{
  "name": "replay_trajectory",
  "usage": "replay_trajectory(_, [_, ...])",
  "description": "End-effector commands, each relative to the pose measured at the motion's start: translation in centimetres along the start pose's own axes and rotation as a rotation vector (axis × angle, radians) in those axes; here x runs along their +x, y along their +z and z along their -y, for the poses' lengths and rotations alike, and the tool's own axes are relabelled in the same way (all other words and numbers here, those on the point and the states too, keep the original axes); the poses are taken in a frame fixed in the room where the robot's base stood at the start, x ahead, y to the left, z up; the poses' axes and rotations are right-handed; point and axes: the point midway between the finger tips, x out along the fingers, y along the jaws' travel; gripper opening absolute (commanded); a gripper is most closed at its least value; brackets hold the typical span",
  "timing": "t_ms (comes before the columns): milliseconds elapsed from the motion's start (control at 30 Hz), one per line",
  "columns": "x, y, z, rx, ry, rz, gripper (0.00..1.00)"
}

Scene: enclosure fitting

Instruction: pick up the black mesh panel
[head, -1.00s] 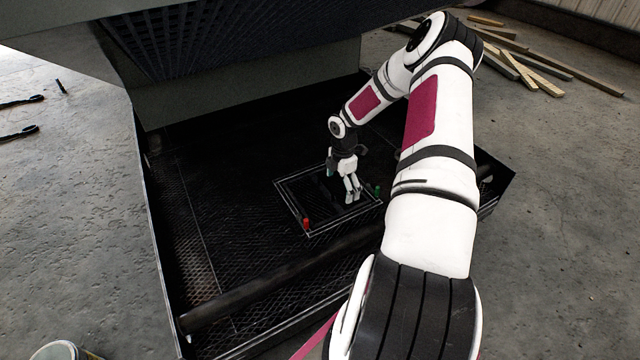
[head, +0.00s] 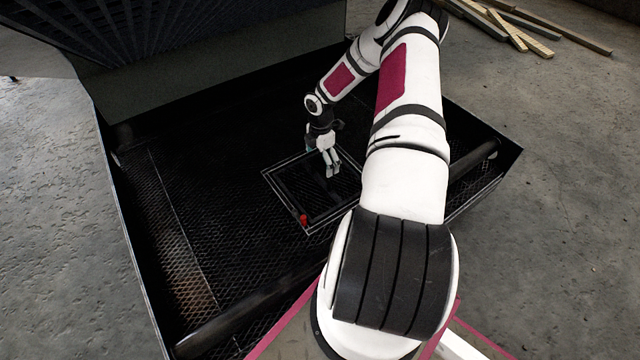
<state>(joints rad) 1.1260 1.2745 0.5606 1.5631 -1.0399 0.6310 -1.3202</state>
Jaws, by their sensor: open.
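The black mesh panel (head: 305,192) is a dark rectangle inside a thin pale-edged frame, set in the mesh floor of a large black enclosure. My gripper (head: 332,170) points down over the right part of this framed area. Its white fingers are apart and nothing shows between them. I cannot tell whether the fingertips touch the panel. My arm hides the frame's right side.
The enclosure's mesh floor (head: 200,210) surrounds the frame. A dark round bar (head: 235,318) crosses its near side. A raised grey-black cover (head: 210,60) stands at the back. Wooden boards (head: 520,30) lie on the concrete at the upper right.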

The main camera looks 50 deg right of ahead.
Motion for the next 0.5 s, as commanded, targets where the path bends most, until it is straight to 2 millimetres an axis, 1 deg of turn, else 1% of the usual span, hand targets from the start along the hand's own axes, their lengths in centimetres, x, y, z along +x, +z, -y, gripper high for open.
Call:
replay_trajectory(33, [1.0,0.0,0.0,0.002,0.000,-0.002,1.00])
replay_trajectory(100, [1.7,0.0,0.0,0.002,0.000,-0.001,1.00])
replay_trajectory(333, [3.1,0.1,0.0,0.002,0.000,-0.001,1.00])
replay_trajectory(500, [5.5,0.1,-0.1,0.002,0.001,-0.002,1.00])
